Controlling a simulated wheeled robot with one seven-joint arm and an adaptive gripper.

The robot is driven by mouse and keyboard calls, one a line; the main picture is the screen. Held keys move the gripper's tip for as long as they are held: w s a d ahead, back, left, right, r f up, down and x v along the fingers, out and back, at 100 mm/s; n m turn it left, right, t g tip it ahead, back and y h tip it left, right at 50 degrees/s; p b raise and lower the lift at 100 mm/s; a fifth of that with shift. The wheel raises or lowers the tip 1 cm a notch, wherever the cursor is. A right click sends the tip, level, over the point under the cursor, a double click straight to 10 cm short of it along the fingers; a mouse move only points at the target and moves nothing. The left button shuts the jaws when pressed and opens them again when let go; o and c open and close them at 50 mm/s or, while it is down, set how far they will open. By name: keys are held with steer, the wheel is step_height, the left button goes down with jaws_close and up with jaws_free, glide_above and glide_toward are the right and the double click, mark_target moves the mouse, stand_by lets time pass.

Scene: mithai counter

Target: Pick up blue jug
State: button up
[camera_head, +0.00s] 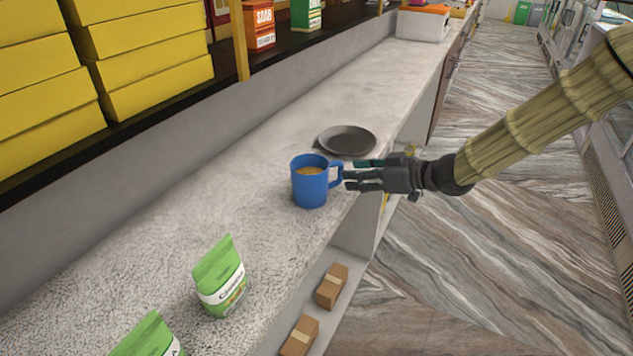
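The blue jug (308,186) stands upright on the stone counter, near its right edge. It holds something orange-brown inside, and its handle (337,175) points right toward my gripper. My gripper (352,174) reaches in from the right, level with the jug, with its fingertips at or very near the handle. The fingers look spread, one above the other in the picture, with a gap between them. I cannot tell whether they touch the handle.
A dark round plate (347,140) lies just behind the jug. Green bags (220,277) stand nearer on the counter (130,240). Small brown boxes (332,286) sit on a lower shelf. Yellow boxes (150,45) are stacked on the upper left shelf. The counter left of the jug is clear.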

steer(key=x, duration=0.3)
steer(key=shift+w+a+f, duration=0.1)
steer(key=shift+a+f, duration=0.15)
jaws_close()
steer(key=shift+r, duration=0.2)
